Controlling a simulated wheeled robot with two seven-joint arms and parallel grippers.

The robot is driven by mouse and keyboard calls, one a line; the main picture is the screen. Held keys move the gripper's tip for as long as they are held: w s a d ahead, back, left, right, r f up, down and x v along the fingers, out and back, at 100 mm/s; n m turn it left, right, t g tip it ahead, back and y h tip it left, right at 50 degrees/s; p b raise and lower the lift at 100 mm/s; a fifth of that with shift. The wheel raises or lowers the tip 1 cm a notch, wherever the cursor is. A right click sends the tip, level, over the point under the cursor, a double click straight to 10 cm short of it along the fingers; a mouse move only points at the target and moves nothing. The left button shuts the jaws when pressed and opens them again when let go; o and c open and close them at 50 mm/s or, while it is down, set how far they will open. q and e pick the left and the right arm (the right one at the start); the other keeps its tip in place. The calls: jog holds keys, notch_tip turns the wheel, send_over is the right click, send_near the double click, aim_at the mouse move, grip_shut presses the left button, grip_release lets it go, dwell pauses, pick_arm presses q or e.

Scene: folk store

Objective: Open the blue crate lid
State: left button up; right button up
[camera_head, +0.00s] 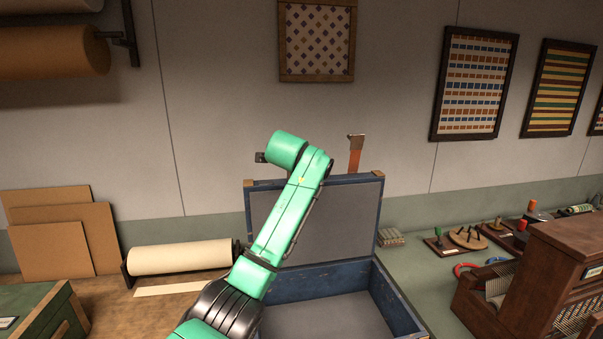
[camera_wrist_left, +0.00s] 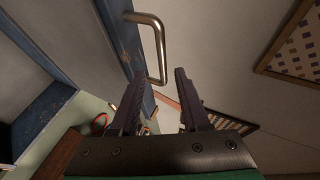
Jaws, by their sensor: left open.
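The blue crate (camera_head: 399,299) stands on the counter with its grey inside visible. Its lid (camera_head: 352,220) is raised, standing near upright at the back edge. In the left wrist view, a metal handle (camera_wrist_left: 161,50) sits on a blue panel (camera_wrist_left: 113,32), apparently the lid. My left gripper (camera_wrist_left: 159,73) is open, with its two dark fingers apart and the handle's lower end near the fingertips. I cannot tell whether they touch. In the head view my green arm crosses in front of the lid, and its gripper cannot be made out. My right gripper is not in view.
A green box (camera_head: 41,313) is at the lower left. A wooden loom-like piece (camera_head: 543,275) stands at the right. The counter right of the crate (camera_head: 425,272) has some free room.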

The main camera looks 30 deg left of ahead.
pick_arm(q)
jog(key=b+v, duration=0.2)
jog(key=v, duration=0.6)
jog(key=shift+b, duration=0.35)
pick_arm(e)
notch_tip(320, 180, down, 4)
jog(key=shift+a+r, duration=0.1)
pick_arm(q)
jog(key=shift+a, duration=0.1)
jog(key=shift+f, duration=0.1)
